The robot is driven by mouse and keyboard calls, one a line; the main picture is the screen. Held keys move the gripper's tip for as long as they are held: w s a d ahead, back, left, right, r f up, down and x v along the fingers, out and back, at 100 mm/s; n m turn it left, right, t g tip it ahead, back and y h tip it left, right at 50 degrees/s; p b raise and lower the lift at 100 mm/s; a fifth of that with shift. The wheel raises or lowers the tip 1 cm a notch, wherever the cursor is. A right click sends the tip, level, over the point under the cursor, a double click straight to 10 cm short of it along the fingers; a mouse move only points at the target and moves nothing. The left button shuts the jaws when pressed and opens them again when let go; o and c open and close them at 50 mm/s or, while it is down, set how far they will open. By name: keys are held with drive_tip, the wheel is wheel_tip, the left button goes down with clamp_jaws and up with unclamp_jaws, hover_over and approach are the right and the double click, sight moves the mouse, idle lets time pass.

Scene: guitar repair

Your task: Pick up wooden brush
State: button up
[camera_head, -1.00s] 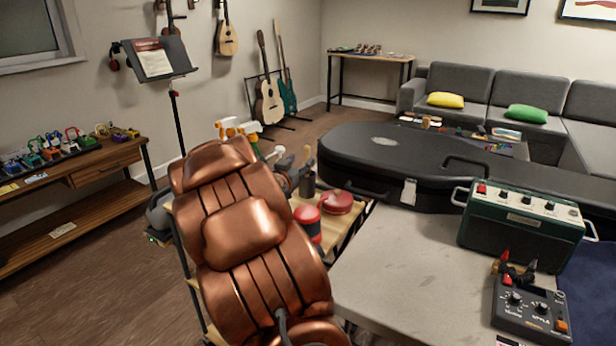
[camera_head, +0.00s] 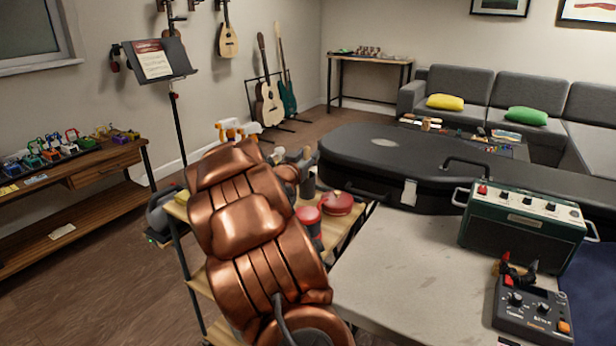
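My copper-coloured arm (camera_head: 250,230) fills the lower middle of the view and leans over a wooden cart (camera_head: 345,238). I cannot pick out a wooden brush for certain. The left part of the cart top is mostly hidden by the arm.
A grey table (camera_head: 410,262) with a green amplifier (camera_head: 520,222) and a black pedal unit (camera_head: 530,308) is at right. A black guitar case (camera_head: 400,160) lies behind. Open floor (camera_head: 100,270) lies at left.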

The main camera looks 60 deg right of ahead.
clamp_jaws()
